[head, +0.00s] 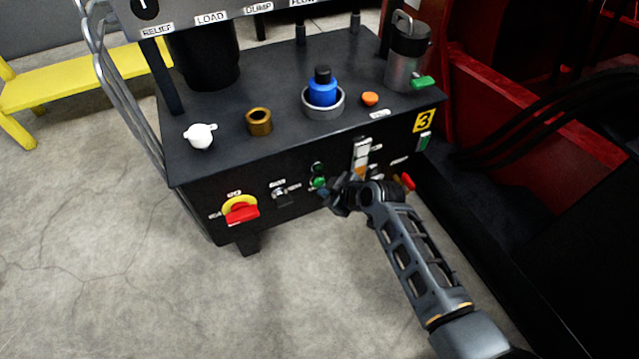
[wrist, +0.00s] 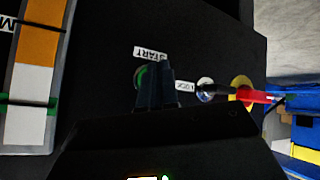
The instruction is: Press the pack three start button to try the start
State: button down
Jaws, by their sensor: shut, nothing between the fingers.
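The pack is a black box with a yellow "3" plate (head: 424,121) at its right front corner. The green start button (head: 319,183) is on its front face, below a darker green round part (head: 317,168). My gripper (head: 328,194) is shut and empty, with its tips right by the button, slightly below and right of it in the head view. In the wrist view the green button (wrist: 141,77) shows beside the upside-down START label (wrist: 151,53). My fingertips (wrist: 156,74) overlap the button and hide part of it. I cannot tell whether they touch it.
A red and yellow rotary switch (head: 241,209) and a key switch (head: 281,194) are left of the button. A white and orange level gauge (head: 361,158) and a red handle (head: 407,181) are to the right. Red machinery (head: 500,110) stands beyond. Open concrete floor lies in front.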

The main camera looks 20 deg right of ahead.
jog(key=shift+w, duration=0.45)
dwell(0.5)
jog(key=shift+s, duration=0.9)
jog(key=s+p, duration=0.2)
jog(key=s, duration=0.3)
dwell(0.3)
dwell(0.8)
